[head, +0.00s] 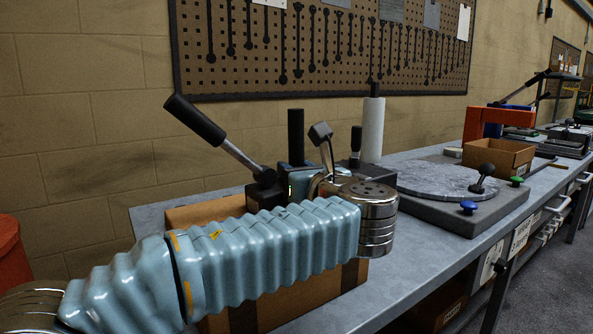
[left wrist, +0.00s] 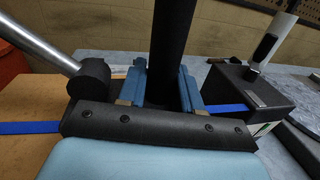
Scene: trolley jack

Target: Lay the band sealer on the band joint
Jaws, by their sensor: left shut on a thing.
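The band sealer (head: 265,190) is a black tool with an upright black grip and a long metal lever ending in a black handle, leaning up to the left. In the left wrist view its upright grip (left wrist: 171,45) stands between the two blue fingers of my left gripper (left wrist: 168,92), which is shut on it. The sealer is over the cardboard box (head: 200,215). A blue band (left wrist: 30,128) shows left of the sealer and again at right. The band joint is hidden behind my gripper, so contact with the sealer cannot be told. My right gripper is out of view.
A dark box-shaped device (left wrist: 240,95) sits just right of the sealer, with the band at it. A white roll (head: 373,130) stands behind. A round grey turntable (head: 440,180) and an open carton (head: 498,158) are farther right on the bench. A pegboard (head: 330,60) hangs behind.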

